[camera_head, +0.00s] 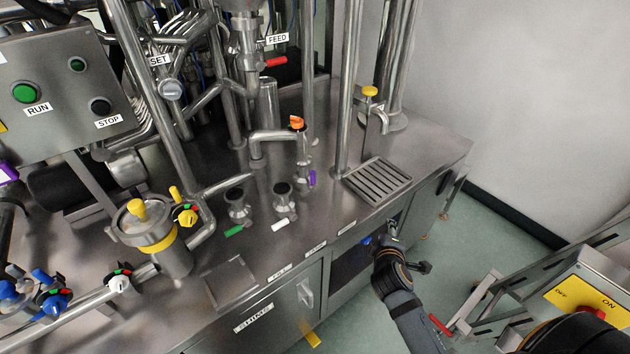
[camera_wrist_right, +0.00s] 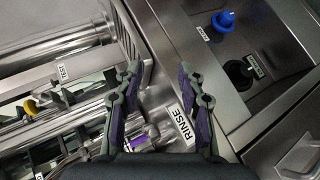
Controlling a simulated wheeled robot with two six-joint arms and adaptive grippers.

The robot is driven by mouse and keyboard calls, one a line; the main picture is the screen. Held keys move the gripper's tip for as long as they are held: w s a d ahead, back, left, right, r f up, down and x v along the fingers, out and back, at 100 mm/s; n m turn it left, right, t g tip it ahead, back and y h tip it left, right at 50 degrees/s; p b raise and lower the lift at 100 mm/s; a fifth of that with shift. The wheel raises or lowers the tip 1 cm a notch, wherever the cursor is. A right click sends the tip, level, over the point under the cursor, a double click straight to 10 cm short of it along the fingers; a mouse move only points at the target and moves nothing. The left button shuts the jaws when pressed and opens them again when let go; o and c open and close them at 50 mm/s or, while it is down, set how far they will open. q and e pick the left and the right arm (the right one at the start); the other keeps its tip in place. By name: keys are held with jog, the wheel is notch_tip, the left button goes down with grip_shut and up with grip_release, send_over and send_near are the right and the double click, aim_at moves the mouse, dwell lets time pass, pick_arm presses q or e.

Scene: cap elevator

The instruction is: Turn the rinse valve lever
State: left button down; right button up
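My right gripper (camera_head: 393,228) is low at the counter's front edge, right of centre in the head view. In the right wrist view its two fingers (camera_wrist_right: 163,88) are apart, with nothing between them but the counter edge behind. A RINSE label (camera_wrist_right: 182,125) is on the metal just beyond the fingers, near the right one. A purple lever (camera_head: 312,179) hangs at the short pipe with an orange handle (camera_head: 297,122). A purple part (camera_wrist_right: 139,142) shows by the left finger in the wrist view. I cannot tell which part is the rinse lever.
A slotted drain grate (camera_head: 377,182) lies under the yellow-knobbed tap (camera_head: 370,92). In the recessed front panel are a blue knob (camera_wrist_right: 223,21) and a black knob (camera_wrist_right: 239,73). Pipes crowd the back. A red switch on a yellow plate (camera_head: 588,302) stands at right.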

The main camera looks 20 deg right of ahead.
jog(key=w+r+n+t, duration=0.4)
jog(key=w+r+n, duration=0.1)
jog(key=r+n, duration=0.1)
jog(key=n+t+y, duration=0.3)
jog(key=n+y, duration=0.6)
jog(key=n, duration=1.3)
send_near(314, 178)
jog(key=w, duration=0.6)
jog(key=w+a, duration=0.1)
jog(key=w, duration=0.2)
jog(key=shift+w+a+f, duration=0.1)
jog(key=shift+a, duration=0.05)
grip_shut()
